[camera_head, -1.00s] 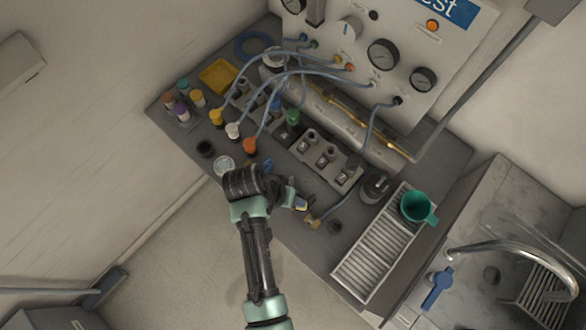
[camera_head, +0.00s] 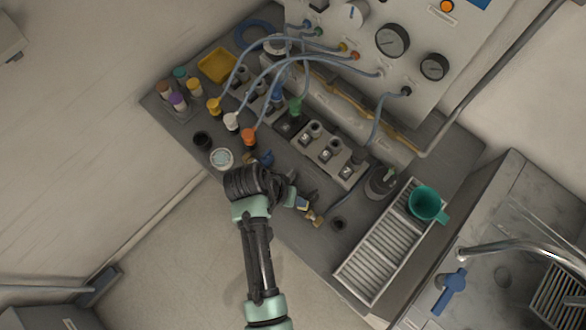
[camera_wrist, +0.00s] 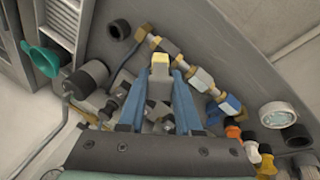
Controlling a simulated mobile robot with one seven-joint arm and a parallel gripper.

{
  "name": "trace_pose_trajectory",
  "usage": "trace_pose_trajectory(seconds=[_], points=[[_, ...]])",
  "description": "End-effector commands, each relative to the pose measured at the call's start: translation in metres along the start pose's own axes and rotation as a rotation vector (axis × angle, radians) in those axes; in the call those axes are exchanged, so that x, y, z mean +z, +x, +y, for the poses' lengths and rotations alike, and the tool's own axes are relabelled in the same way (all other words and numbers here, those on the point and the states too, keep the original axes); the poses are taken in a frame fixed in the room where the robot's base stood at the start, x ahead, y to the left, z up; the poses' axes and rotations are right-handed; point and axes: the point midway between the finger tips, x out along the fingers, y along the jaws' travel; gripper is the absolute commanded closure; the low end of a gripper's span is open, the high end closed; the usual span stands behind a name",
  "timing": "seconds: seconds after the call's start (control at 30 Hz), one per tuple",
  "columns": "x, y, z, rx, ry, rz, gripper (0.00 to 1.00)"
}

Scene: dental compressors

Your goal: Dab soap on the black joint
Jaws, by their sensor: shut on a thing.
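My gripper (camera_wrist: 160,85) is shut on a small yellow-and-white piece (camera_wrist: 160,64), which stands out between the blue fingertips. In the head view my gripper (camera_head: 297,203) is low over the front of the grey bench, and the piece shows at its tip. A black fitting (camera_head: 405,92) joins a hose to the panel, up and right of my gripper; I cannot tell if this is the black joint meant. A round dish with a pale, foamy-looking top (camera_head: 222,158), perhaps the soap, stands left of my gripper and also shows in the wrist view (camera_wrist: 278,115).
Brass fittings (camera_wrist: 195,74) lie close beside the held piece. A manifold block (camera_head: 328,150) and several hoses lie behind my gripper. A slatted drain tray (camera_head: 375,250) with a green cup (camera_head: 427,203) is to the right. A black cup (camera_head: 202,140) stands left.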

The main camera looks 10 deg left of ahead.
Motion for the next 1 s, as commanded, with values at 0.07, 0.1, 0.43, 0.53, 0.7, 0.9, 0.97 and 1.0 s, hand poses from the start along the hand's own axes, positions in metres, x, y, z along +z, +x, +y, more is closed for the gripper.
trace_pose_trajectory(seconds=[0.07,0.1,0.43,0.53,0.7,0.9,0.97,1.0], points=[[-0.0001,-0.0001,0.0,0.0,0.0,0.0,1.0],[-0.0002,-0.0001,0.0,0.0,0.0,0.0,1.0],[0.0002,0.0018,-0.0006,0.0,0.0,0.0,1.0],[0.0004,0.003,-0.001,0.0,0.0,0.0,1.0],[0.0007,0.0049,-0.0016,0.0,0.0,0.0,1.0],[0.0011,0.0072,-0.0023,0.0,0.0,0.0,1.0],[0.0012,0.0078,-0.0025,0.0,0.0,0.0,1.0],[0.0013,0.0083,-0.0027,0.0,0.0,0.0,1.0]])
